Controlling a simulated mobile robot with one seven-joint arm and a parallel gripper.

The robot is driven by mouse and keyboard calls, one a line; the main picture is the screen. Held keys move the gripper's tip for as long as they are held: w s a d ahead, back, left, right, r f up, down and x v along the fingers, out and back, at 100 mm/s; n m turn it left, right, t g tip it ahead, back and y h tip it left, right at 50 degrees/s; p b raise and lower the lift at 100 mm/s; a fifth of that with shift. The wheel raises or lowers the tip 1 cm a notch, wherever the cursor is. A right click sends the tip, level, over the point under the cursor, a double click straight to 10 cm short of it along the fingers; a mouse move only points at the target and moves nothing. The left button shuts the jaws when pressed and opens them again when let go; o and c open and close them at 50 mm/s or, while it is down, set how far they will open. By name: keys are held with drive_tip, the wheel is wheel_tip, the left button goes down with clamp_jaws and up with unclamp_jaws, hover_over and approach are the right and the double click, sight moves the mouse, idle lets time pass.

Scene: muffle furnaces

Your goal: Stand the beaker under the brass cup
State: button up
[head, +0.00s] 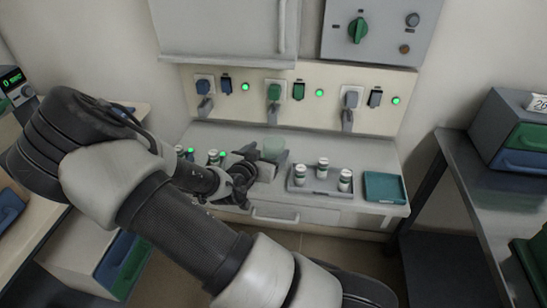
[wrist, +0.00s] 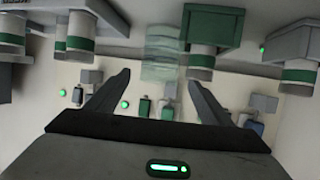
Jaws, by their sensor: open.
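The beaker (head: 273,146) is a translucent pale-green vessel on the pale bench, in front of the middle wall socket. It also shows in the wrist view (wrist: 162,48), upside down there. My gripper (head: 268,154) is open, its fingers spread toward the beaker. In the wrist view my gripper (wrist: 158,78) has the beaker in line with the gap between its fingertips; I cannot tell whether it is between them or just beyond. I cannot make out a brass cup in either view.
Right of the gripper a grey tray (head: 320,190) holds small white-and-green jars, beside an empty teal tray (head: 384,187). More jars (head: 213,157) stand at left, partly hidden by my arm. Sockets and plugs (head: 274,92) line the wall behind. A dark table (head: 470,170) stands at right.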

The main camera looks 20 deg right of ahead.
sight(277, 141)
drive_tip(key=x, duration=0.1)
drive_tip(key=b+x, duration=0.1)
drive_tip(key=x, duration=0.3)
drive_tip(key=shift+w+d+r, duration=0.1)
drive_tip(key=shift+d+r, duration=0.15)
drive_tip(key=shift+r, duration=0.1)
drive_tip(key=c, duration=1.2)
